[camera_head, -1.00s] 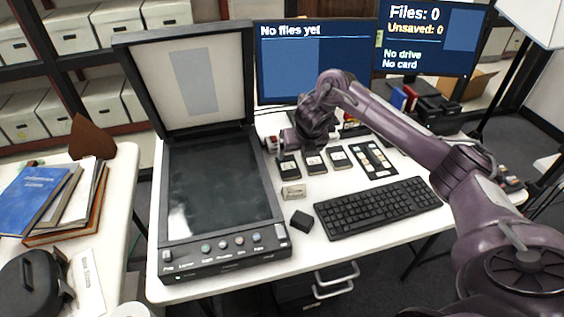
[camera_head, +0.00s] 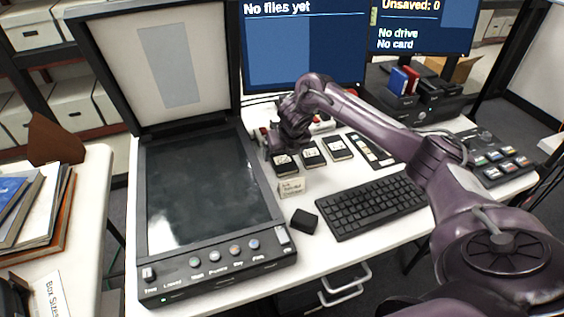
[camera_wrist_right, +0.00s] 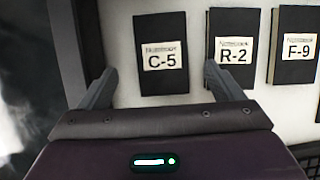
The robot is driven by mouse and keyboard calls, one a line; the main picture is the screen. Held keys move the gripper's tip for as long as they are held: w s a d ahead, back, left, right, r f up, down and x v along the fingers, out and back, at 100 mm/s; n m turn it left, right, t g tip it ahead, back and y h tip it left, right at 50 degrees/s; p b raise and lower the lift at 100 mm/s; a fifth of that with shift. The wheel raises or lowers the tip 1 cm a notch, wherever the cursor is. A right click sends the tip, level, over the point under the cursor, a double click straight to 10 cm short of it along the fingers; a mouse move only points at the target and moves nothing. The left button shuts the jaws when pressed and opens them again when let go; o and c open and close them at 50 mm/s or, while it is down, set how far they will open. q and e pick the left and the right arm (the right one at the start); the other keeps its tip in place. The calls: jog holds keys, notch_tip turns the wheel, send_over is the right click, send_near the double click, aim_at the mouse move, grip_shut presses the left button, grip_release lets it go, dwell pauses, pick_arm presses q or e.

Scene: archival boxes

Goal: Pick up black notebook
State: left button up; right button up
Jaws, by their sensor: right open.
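Three small black notebooks lie in a row on the white table. The left one, labelled C-5 (camera_wrist_right: 163,82), also shows in the head view (camera_head: 284,166). The middle one is labelled R-2 (camera_wrist_right: 233,76) and the right one F-9 (camera_wrist_right: 295,72). In the head view, my right gripper (camera_head: 284,146) hangs just behind and above the left notebook. In the wrist view, the open fingers of my right gripper (camera_wrist_right: 158,88) are empty, with the C-5 notebook between their lines. The right finger overlaps the edge of R-2. My left gripper is not in view.
A large flatbed scanner (camera_head: 205,190) with its lid raised stands left of the notebooks. A small label card (camera_head: 291,187), a black block (camera_head: 304,221) and a keyboard (camera_head: 372,204) lie in front. A dark strip (camera_head: 371,150) lies right. Monitors (camera_head: 302,45) stand behind.

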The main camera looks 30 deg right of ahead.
jog(key=x, duration=0.4)
jog(key=shift+d+f, duration=0.1)
jog(key=shift+f, duration=0.15)
jog(key=shift+c, duration=0.5)
jog(key=c, duration=1)
jog(key=shift+r, duration=0.1)
notch_tip(320, 180, up, 13)
jog(key=p, duration=0.1)
notch_tip(320, 180, up, 7)
jog(key=p, duration=0.5)
send_over(282, 160)
jog(key=shift+s, duration=0.4)
